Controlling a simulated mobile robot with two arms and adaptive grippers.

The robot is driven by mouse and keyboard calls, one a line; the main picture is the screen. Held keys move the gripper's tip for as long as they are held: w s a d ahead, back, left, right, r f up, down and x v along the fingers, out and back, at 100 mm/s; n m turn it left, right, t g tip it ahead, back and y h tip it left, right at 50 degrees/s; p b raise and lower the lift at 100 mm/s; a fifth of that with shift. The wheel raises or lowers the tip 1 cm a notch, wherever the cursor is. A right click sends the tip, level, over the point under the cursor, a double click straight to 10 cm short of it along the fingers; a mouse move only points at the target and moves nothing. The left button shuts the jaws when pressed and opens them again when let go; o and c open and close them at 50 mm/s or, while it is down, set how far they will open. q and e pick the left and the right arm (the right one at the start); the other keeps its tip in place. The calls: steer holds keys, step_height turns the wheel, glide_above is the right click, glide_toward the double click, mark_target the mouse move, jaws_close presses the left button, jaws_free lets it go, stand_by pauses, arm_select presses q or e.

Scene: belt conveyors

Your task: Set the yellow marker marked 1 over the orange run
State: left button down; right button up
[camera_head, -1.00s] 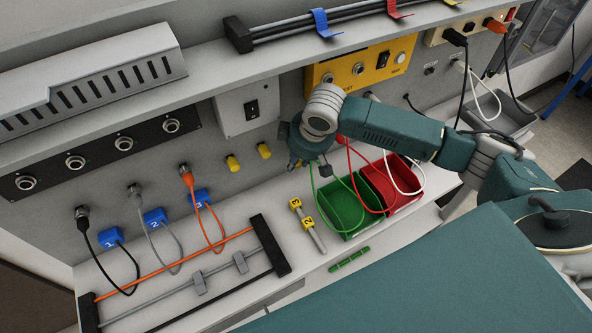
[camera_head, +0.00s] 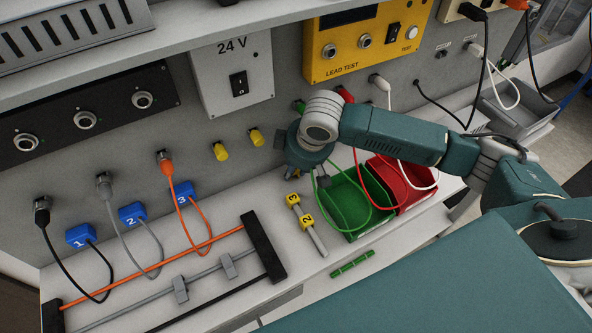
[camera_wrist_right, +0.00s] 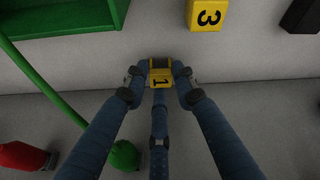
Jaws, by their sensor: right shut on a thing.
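My right gripper (camera_wrist_right: 160,72) is shut on the yellow marker marked 1 (camera_wrist_right: 161,81), which shows between the fingertips in the wrist view. In the head view the right gripper (camera_head: 305,178) hangs near the back panel, above and behind the green bin; the held marker cannot be made out there. The orange run (camera_head: 200,248) is a thin orange line slanting across the black-ended rack at the lower left, well left of the gripper. Grey and black runs lie in front of it. My left gripper is not in view.
Yellow markers 3 (camera_head: 293,200) and 2 (camera_head: 307,220) sit on a short grey bar. Green bin (camera_head: 378,229) and red bin (camera_head: 416,200) stand at right with leads hanging over. Blue tags (camera_head: 132,214) and plugged leads stand behind the rack. Yellow pegs (camera_head: 220,152) project from the panel.

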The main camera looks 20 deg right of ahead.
steer(key=shift+s+a, duration=0.15)
steer(key=shift+s, duration=0.2)
steer(key=shift+c, duration=0.2)
steer(key=o, duration=0.8)
steer(key=shift+o, duration=0.3)
steer(key=shift+w+f, duration=0.1)
steer(key=shift+w, duration=0.05)
